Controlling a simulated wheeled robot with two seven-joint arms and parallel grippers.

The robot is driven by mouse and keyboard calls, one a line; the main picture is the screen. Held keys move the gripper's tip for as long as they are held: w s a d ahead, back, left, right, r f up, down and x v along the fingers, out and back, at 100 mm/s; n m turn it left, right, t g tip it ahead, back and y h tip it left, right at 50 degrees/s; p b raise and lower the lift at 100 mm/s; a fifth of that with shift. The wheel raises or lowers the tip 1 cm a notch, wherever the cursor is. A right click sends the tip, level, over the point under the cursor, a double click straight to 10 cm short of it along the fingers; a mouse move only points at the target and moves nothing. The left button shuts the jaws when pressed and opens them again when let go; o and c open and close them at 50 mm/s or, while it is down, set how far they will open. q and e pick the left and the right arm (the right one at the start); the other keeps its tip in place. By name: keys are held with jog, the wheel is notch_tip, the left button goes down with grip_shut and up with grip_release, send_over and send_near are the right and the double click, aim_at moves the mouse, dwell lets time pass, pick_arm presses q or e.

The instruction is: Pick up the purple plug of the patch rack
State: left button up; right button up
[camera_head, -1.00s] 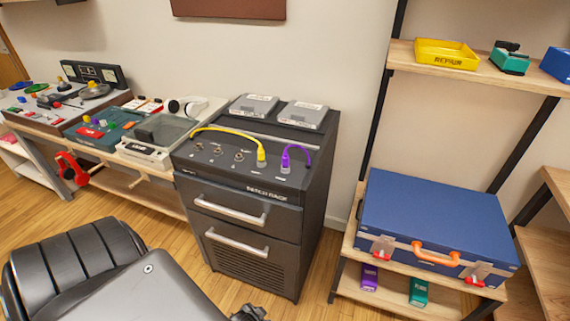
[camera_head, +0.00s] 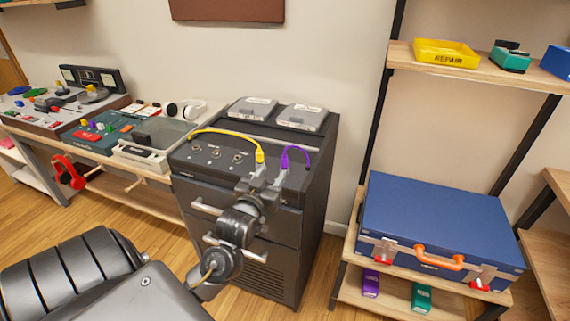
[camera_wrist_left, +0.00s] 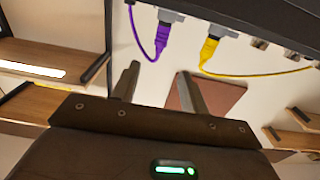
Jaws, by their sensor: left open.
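The purple plug (camera_head: 284,160) stands in the top panel of the dark patch rack (camera_head: 319,190), with its purple cable arching up and back. The plug also shows in the left wrist view (camera_wrist_left: 161,38), in a grey socket. My left gripper (camera_head: 268,176) is at the front edge of the rack's top, just in front of the purple and yellow plugs. In the left wrist view its open fingers (camera_wrist_left: 158,68) are empty and point towards the purple plug, apart from it. The lower part of the plug is partly hidden by the gripper in the head view. My right gripper is not in view.
The yellow plug (camera_head: 259,156) with its yellow cable stands just left of the purple one. Several toggle switches line the panel's left. Two grey boxes (camera_head: 302,117) lie at the rack's back. A blue case (camera_head: 435,220) sits on the shelf at right.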

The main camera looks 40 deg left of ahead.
aim_at(284, 158)
pick_arm(q)
jog(key=x, duration=0.4)
jog(key=shift+w, duration=0.1)
jog(key=shift+w+a, duration=0.15)
jog(key=shift+w, duration=0.2)
jog(key=shift+w+f, duration=0.1)
jog(key=x, duration=0.3)
jog(key=p+x, duration=0.1)
jog(key=x, duration=0.1)
jog(key=shift+w+f, duration=0.1)
jog(key=shift+f, duration=0.2)
grip_shut()
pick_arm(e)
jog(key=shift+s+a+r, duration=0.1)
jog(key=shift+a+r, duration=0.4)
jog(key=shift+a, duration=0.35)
